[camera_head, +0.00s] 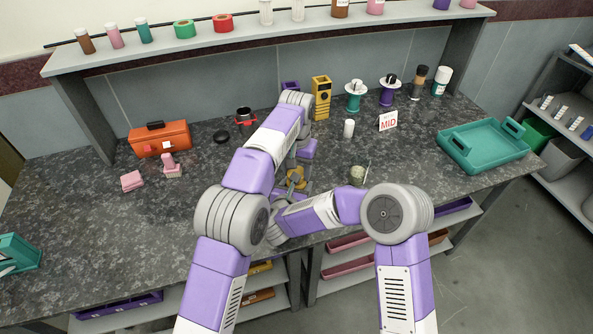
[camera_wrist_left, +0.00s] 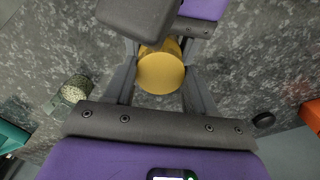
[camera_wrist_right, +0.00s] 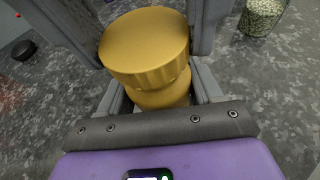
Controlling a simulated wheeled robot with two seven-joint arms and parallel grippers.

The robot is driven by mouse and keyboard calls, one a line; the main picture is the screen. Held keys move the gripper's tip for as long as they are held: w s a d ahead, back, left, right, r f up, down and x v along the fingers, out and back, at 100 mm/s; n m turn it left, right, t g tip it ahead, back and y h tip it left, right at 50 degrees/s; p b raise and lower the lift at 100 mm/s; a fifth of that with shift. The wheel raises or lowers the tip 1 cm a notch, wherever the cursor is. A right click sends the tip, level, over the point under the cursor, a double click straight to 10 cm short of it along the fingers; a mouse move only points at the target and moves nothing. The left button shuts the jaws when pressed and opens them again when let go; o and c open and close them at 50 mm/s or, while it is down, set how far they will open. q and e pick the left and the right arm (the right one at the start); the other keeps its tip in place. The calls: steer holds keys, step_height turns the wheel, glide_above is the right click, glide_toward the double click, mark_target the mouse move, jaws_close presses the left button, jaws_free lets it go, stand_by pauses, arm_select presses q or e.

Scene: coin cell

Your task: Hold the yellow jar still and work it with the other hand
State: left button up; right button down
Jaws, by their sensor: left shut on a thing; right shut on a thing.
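The yellow jar (camera_head: 296,177) is near the counter's front edge, partly hidden by my arms in the head view. In the right wrist view the jar (camera_wrist_right: 160,94) shows its wide, ribbed yellow lid (camera_wrist_right: 145,42). My right gripper (camera_wrist_right: 152,72) is shut on the jar, its fingers on either side. In the left wrist view the jar's round yellow end (camera_wrist_left: 160,73) sits between the fingers of my left gripper (camera_wrist_left: 160,62), also shut on it. The exact finger contacts are partly hidden, and I cannot tell which hand grips the lid.
A white cylinder (camera_head: 348,128), a sign (camera_head: 388,121) and a teal tray (camera_head: 484,146) are further right.

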arm_select(q)
steer(key=shift+r, duration=0.65)
steer(key=shift+r, duration=1.95)
arm_select(e)
steer(key=shift+c, duration=0.6)
jaws_free()
